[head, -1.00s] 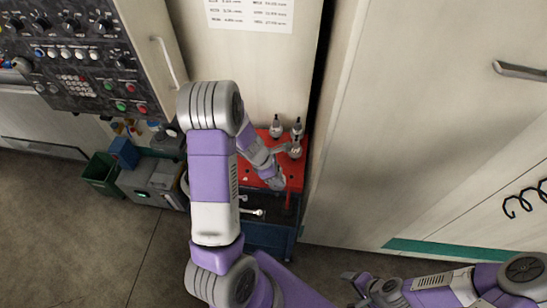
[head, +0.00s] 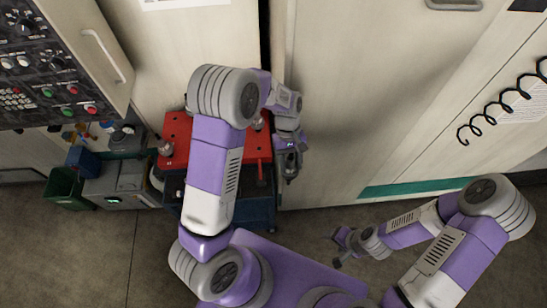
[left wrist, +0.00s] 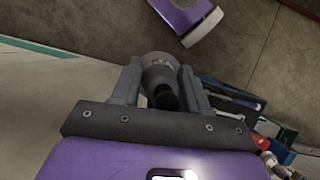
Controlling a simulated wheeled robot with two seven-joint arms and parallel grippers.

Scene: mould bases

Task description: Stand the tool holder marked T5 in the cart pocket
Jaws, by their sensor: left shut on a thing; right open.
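My left gripper (head: 291,168) is shut on a grey, round tool holder with a dark end. In the left wrist view the tool holder (left wrist: 160,72) sits between the two fingers. I cannot read a T5 mark on it. The gripper hangs just right of the cart, in front of the pale cabinet door. The cart's red top (head: 178,127) has several small dark holes. My left arm hides the middle of the top. My right gripper (head: 345,243) is open and empty, low over the floor at the right.
Other tool holders stand on the red top, one at the left (head: 165,147) and one beside my arm (head: 258,122). A machine control panel (head: 50,70) is at the upper left. A green bin (head: 63,188) stands left of the cart. The floor in front is clear.

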